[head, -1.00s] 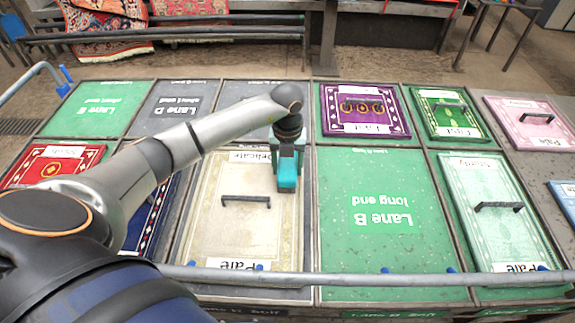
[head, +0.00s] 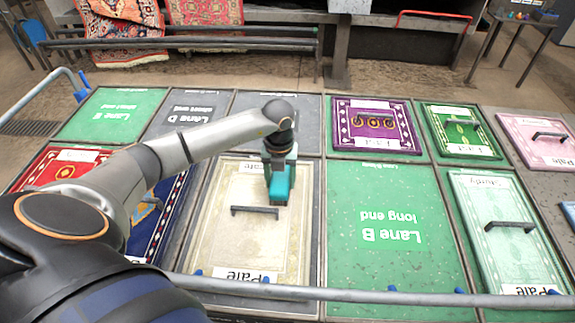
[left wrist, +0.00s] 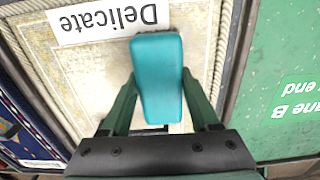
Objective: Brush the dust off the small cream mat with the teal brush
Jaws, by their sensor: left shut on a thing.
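The small cream mat (head: 222,196) lies in a lane at the middle of the table, with a dark handle (head: 254,210) on it and labels at its two ends. My left gripper (head: 278,172) is shut on the teal brush (head: 281,188) over the far right part of the mat. In the left wrist view the brush (left wrist: 158,75) sits between the two green fingers, beside the "Delicate" label (left wrist: 108,20). Whether its bristles touch the mat is hidden under the brush. My right gripper is not in view.
Green Lane B (head: 380,255) to the right is bare. A purple mat (head: 375,126), green mats and a pink mat (head: 541,140) lie beyond it. Red (head: 60,168) and blue mats lie left. A grey rail (head: 340,294) runs along the near edge.

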